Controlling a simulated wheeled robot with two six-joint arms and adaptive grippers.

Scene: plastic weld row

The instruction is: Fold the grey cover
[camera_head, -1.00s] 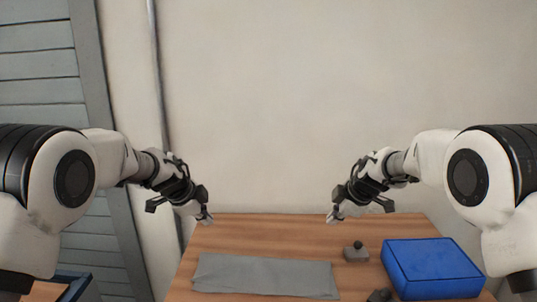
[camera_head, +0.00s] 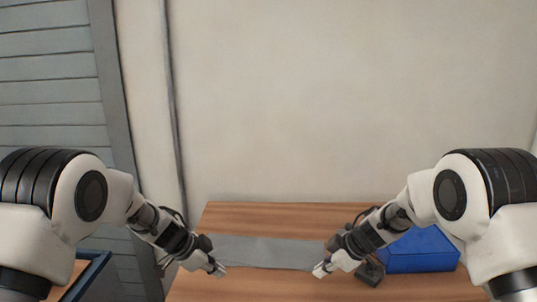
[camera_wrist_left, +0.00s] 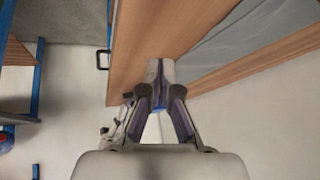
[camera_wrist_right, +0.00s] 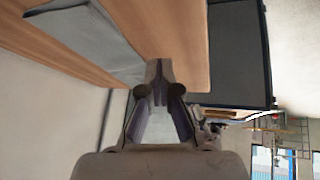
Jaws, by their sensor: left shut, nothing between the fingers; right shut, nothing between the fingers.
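The grey cover (camera_head: 270,252) lies flat on the wooden table as a long strip running left to right. It also shows in the left wrist view (camera_wrist_left: 215,45) and in the right wrist view (camera_wrist_right: 90,38). My left gripper (camera_head: 220,271) is shut and empty, near the cover's left end on the front side. My right gripper (camera_head: 320,271) is shut and empty, near the cover's right end on the front side. In the head view my grippers and forearms hide parts of both ends. I cannot tell whether either gripper touches the cover.
A blue box (camera_head: 420,252) stands on the table (camera_head: 270,217) to the right of the cover. A dark grey block (camera_head: 370,272) sits between it and my right gripper. The wall rises behind the table. A blue-edged frame (camera_head: 85,275) stands at the lower left.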

